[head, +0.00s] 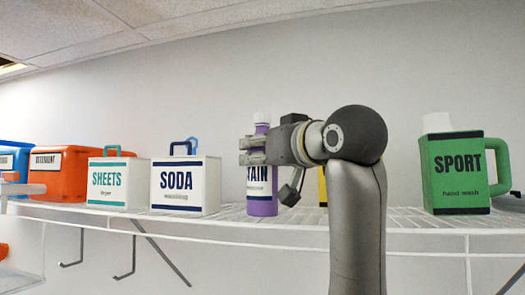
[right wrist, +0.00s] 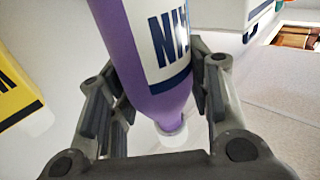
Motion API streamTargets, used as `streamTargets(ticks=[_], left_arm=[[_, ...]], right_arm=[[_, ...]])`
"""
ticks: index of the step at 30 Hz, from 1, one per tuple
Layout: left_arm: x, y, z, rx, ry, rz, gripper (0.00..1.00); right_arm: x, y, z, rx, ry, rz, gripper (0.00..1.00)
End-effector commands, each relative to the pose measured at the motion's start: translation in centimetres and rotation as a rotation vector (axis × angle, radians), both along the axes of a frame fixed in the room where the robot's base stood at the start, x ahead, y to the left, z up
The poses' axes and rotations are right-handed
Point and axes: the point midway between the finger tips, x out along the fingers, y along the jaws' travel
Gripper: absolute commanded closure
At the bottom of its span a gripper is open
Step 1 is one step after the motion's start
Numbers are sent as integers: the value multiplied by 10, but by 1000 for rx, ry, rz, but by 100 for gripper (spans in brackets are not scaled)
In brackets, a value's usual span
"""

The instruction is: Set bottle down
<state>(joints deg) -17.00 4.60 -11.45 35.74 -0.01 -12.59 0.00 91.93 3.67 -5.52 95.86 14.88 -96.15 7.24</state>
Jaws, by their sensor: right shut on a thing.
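A purple bottle (head: 262,205) with a white cap and a white label reading "TAIN" is upright at the wire shelf (head: 330,222) in the head view. My right gripper (head: 262,150) is around its upper part and shut on it. In the right wrist view the bottle (right wrist: 150,101) sits between the two fingers of the gripper (right wrist: 165,105), its label partly visible. I cannot tell whether the bottle's base touches the shelf. My left gripper is not in view.
A white SODA box (head: 185,187) and a SHEETS box (head: 112,185) stand left of the bottle. A yellow item (head: 322,186) is partly hidden behind my arm. A green SPORT jug (head: 458,175) stands right, with bare shelf before it.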

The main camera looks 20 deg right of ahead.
Motion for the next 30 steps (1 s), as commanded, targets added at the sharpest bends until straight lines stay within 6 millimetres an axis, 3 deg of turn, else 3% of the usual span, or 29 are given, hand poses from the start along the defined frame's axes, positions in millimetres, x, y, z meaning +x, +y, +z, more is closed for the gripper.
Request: streamTargets(ticks=[3,4,9,21,30], left_arm=[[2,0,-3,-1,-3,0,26],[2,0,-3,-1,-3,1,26],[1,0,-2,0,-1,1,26],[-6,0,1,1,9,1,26],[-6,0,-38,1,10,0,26]], right_arm=[[0,0,-3,0,-2,0,85],[0,0,-3,0,0,0,53],[0,0,-2,0,1,0,33],[0,0,2,0,0,0,33],[-47,-9,-5,-1,-6,-1,33]])
